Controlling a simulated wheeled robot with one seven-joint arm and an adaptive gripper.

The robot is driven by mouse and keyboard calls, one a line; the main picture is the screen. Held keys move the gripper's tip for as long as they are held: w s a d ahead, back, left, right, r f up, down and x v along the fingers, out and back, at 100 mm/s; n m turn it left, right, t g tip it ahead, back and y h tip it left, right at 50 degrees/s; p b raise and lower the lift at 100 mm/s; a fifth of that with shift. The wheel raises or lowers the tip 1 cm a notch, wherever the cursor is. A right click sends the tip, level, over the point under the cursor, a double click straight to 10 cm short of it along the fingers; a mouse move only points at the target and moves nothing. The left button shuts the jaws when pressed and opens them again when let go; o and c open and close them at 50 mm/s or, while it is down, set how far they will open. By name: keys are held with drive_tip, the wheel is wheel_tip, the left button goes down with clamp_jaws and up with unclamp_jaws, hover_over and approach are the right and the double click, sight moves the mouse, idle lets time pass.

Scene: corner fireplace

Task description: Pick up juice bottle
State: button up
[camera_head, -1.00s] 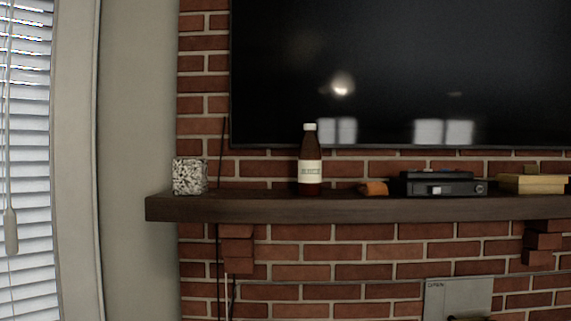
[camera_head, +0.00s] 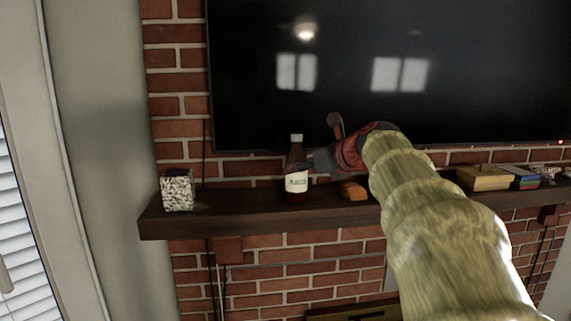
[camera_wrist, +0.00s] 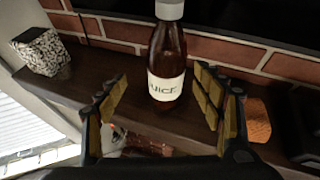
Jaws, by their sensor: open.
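The juice bottle (camera_head: 297,183) is dark brown with a white cap and a white label. It stands upright on the wooden mantel shelf (camera_head: 250,208). My gripper (camera_head: 322,145) is just right of the bottle in the head view, with a finger close to it. In the wrist view, the bottle (camera_wrist: 167,65) stands upright ahead and appears between my gripper's two open, padded fingers (camera_wrist: 160,103). Its label reads "JUICE". Neither finger clearly touches the bottle.
A speckled black-and-white cube (camera_head: 177,190) stands near the shelf's left end. An orange-brown object (camera_head: 353,190) lies just right of the bottle. Boxes (camera_head: 485,178) sit farther right. A large dark TV (camera_head: 300,70) hangs on the brick wall behind.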

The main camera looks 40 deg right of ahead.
drive_tip(key=shift+m, duration=0.3)
drive_tip(key=x, duration=0.5)
drive_tip(key=d+x, duration=0.1)
drive_tip(key=x, duration=0.1)
drive_tip(key=shift+w+d, duration=0.15)
drive_tip(key=shift+w, duration=0.1)
drive_tip(key=shift+s, duration=0.2)
drive_tip(key=shift+c, duration=0.4)
drive_tip(key=shift+w, duration=0.1)
drive_tip(key=shift+c, duration=1.3)
drive_tip(key=c, duration=1.3)
drive_tip(key=shift+r, duration=0.1)
clamp_jaws()
